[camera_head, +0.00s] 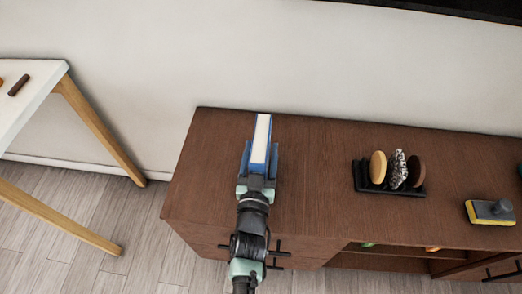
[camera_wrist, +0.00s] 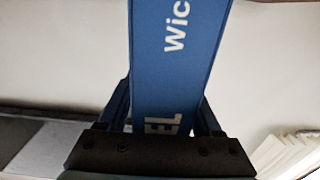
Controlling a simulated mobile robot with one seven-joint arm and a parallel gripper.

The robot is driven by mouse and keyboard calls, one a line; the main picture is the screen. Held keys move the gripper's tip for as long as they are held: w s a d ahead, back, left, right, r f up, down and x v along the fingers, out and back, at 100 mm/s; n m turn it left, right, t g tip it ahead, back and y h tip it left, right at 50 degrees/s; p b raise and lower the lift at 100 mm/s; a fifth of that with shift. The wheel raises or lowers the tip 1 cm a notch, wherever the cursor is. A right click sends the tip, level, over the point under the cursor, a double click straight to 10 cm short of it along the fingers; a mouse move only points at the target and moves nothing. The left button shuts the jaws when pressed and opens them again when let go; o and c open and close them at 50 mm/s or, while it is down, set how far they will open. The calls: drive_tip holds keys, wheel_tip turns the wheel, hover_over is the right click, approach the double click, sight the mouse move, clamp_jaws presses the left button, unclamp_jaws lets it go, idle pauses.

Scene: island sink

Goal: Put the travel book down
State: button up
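The travel book (camera_head: 262,135) is a blue book with pale page edges. In the head view it appears over the left part of the brown wooden cabinet (camera_head: 310,150). My gripper (camera_head: 258,162) is shut on it, with one finger on each side. In the wrist view the book's blue spine (camera_wrist: 178,65) rises between the fingers, with white letters "Wic" and "EL" partly showing. I cannot tell whether the book touches the cabinet top, as my gripper hides its lower part.
On the cabinet, a black rack (camera_head: 390,191) holds three upright round pieces. A yellow and grey block (camera_head: 490,211) lies farther right. A white table (camera_head: 30,95) with wooden legs stands left, across a floor gap. The cabinet top around the book is clear.

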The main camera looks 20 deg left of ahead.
sight(265, 155)
drive_tip(key=shift+o, duration=0.2)
drive_tip(key=shift+r, duration=0.1)
